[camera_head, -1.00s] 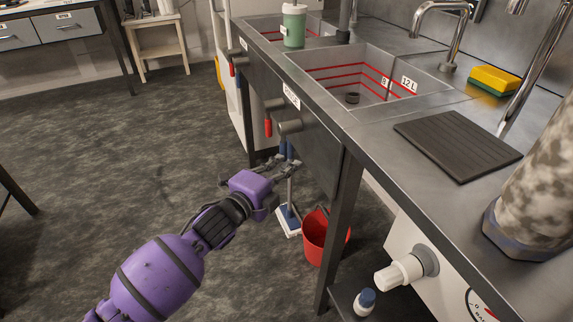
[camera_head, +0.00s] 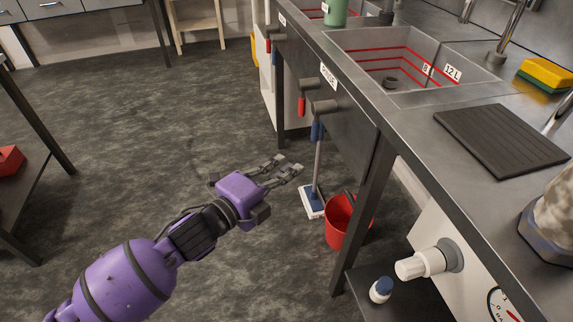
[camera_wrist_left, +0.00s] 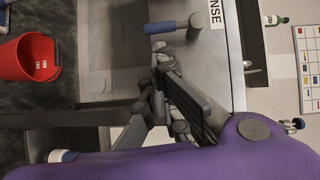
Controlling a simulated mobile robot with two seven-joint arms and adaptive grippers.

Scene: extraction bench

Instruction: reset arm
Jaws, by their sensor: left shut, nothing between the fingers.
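My left arm is purple and reaches in from the lower left of the head view. Its grey left gripper (camera_head: 290,168) is shut and empty, in the air over the open floor, to the left of the bench front. The left wrist view also shows the dark fingers of the left gripper (camera_wrist_left: 160,75) with nothing held. A blue-handled valve (camera_wrist_left: 174,25) shows beyond them in that view. My right gripper is not in view.
The steel bench with a sink (camera_head: 400,70) runs along the right. Below it are a red bucket (camera_head: 345,222), a blue-and-white mop head (camera_head: 312,202) and a blue-capped bottle (camera_head: 381,290). The grey floor (camera_head: 120,130) on the left is clear.

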